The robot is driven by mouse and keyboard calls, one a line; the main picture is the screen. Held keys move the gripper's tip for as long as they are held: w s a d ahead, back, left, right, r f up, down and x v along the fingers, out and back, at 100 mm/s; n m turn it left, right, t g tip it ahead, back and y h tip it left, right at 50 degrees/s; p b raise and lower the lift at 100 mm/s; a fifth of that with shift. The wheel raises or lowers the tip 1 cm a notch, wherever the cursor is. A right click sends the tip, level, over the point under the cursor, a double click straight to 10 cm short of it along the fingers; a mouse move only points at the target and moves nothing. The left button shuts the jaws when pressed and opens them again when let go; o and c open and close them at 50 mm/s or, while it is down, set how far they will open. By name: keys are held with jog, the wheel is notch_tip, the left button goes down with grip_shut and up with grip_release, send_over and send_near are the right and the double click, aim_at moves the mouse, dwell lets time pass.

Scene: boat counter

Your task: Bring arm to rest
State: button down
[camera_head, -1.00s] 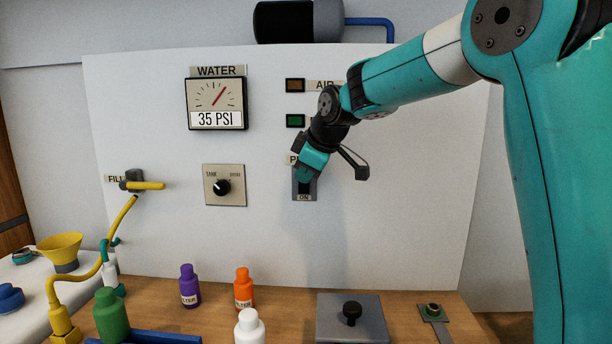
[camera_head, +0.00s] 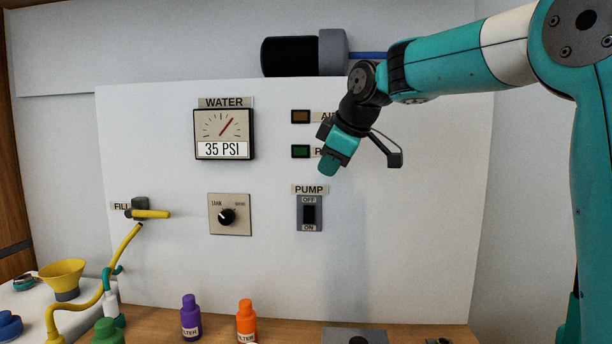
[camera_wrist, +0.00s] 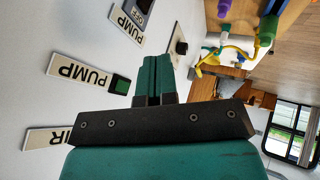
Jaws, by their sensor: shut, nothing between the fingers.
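My gripper (camera_head: 329,164) is shut and empty. It hangs in front of the white panel, above the pump switch and just right of the green indicator, and looks apart from the panel. In the wrist view its closed fingers (camera_wrist: 154,75) point along the panel. My teal arm reaches in from the right. The pump switch (camera_head: 309,213) is a grey plate marked OFF and ON with a dark rocker; it is fully in view below the gripper. In the wrist view only part of the switch plate (camera_wrist: 144,12) shows.
The panel (camera_head: 290,280) also holds a water gauge (camera_head: 224,134) reading 35 PSI, a tank knob (camera_head: 228,216) and a yellow fill valve (camera_head: 150,214). A purple bottle (camera_head: 191,318) and an orange bottle (camera_head: 246,321) stand on the counter below. The air in front of the panel is clear.

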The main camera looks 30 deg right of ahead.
jog(key=s+a+f+m+g+y+p, duration=0.1)
jog(key=s+a+f+g+p, duration=0.15)
jog(key=s+a, duration=0.35)
jog(key=s+a+f+g+y+p, duration=0.1)
jog(key=s+a+f, duration=0.2)
jog(key=s+a, duration=0.25)
jog(key=s+a+f+m+g+p, duration=0.1)
jog(key=s+a+f+g, duration=0.1)
jog(key=s, duration=0.7)
jog(key=s+a+f+m+g+y, duration=0.1)
jog(key=s+a+f, duration=0.3)
jog(key=s, duration=0.6)
notch_tip(320, 180, down, 2)
jog(key=shift+a+f+g+p, duration=0.15)
jog(key=shift+a+g+p, duration=0.15)
jog(key=shift+g+p, duration=0.15)
jog(key=shift+w, duration=0.1)
